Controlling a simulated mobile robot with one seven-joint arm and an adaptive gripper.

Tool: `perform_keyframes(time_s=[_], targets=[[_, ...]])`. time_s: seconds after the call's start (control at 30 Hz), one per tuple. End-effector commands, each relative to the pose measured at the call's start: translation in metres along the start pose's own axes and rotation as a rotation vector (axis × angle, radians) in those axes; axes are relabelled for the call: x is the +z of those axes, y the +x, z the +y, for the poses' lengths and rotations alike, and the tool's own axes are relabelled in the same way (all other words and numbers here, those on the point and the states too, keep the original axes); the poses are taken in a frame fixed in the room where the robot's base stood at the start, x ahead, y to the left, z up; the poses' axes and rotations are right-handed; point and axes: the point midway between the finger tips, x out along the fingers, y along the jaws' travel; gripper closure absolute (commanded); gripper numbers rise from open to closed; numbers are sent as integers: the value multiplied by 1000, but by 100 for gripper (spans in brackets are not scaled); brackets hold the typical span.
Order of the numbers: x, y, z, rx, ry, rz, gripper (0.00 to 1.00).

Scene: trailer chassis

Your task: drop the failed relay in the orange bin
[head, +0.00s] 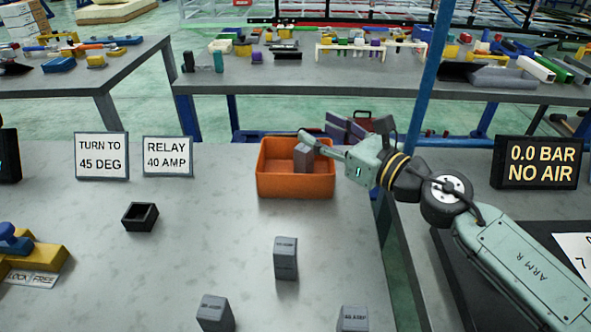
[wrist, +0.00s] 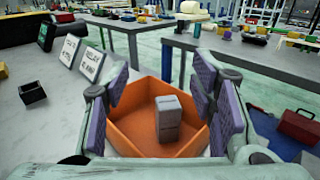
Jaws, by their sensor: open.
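The orange bin (head: 295,186) stands at the back right of the near table, and fills the middle of the wrist view (wrist: 136,132). A grey block-shaped relay (head: 302,158) is inside it, upright or nearly so. In the wrist view the relay (wrist: 168,120) shows between the fingers, with bin floor around it. My gripper (head: 318,146) is over the bin, coming from the right. Its purple-padded fingers (wrist: 158,88) are spread wide, with a gap to the relay on the left; on the right I cannot tell. The relay's marking cannot be read.
Several grey relays, including one (head: 285,259) in front of the bin, stand on the table. A black open socket (head: 140,217) is to the left. Signs reading TURN TO 45 DEG (head: 101,156) and RELAY 40 AMP (head: 167,157) stand behind it. A yellow-blue lever fixture (head: 30,258) is far left.

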Motion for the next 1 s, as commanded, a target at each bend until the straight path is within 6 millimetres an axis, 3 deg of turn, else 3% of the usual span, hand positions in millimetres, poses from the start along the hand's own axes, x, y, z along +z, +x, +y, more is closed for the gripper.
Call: perform_keyframes(time_s=[0.2, 0.4, 1.0], targets=[[1, -49, -2, -6, -1, -4, 49], [1, -77, -1, -3, -1, -3, 49], [0, -85, 0, 0, -2, 0, 49]])
